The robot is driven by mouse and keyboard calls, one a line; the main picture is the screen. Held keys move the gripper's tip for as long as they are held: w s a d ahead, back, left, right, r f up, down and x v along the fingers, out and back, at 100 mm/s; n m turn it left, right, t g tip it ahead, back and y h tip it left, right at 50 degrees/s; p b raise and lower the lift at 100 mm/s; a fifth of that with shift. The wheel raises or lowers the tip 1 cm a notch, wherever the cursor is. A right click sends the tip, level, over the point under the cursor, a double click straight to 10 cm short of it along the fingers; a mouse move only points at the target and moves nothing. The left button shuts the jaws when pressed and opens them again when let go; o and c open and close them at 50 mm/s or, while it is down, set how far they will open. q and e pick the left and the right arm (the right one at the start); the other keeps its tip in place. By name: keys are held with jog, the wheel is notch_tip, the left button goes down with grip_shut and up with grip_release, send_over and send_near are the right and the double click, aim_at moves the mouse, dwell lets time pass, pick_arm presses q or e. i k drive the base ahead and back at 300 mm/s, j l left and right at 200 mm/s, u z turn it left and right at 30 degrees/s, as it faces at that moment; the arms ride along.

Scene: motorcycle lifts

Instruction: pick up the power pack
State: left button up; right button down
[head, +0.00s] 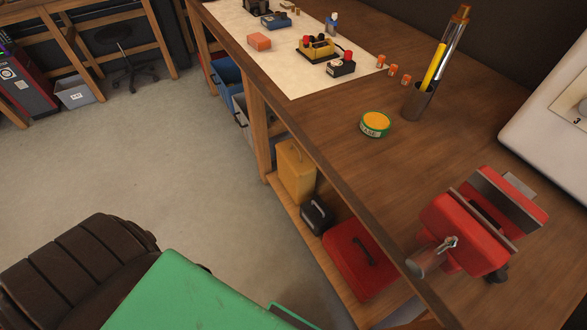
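I cannot tell for certain which thing is the power pack. One candidate is a small black box with a red top (341,66), on the right edge of the white sheet on the workbench. Beside it, a little farther back, is a yellow unit with dark and red parts (316,48). A black case with a handle (317,215) stands on the shelf under the bench, between a yellow can and a red toolbox. Neither of my grippers is in the head view.
The wooden bench (335,125) carries a red vise (465,232), a round green-and-yellow tin (375,124), a pen cup (417,101) and small orange cylinders. A red toolbox (361,260) sits below. A green surface (190,295) and a dark padded seat (75,265) are near; open floor (170,150) lies left.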

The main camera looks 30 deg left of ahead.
aim_at(316, 214)
jog(key=u, duration=0.55)
jog(key=j+z, duration=0.1)
jog(key=z, duration=0.7)
jog(key=j+z, duration=0.8)
jog(key=j, duration=0.2)
jog(key=j+z, duration=0.5)
jog(key=j, duration=1.2)
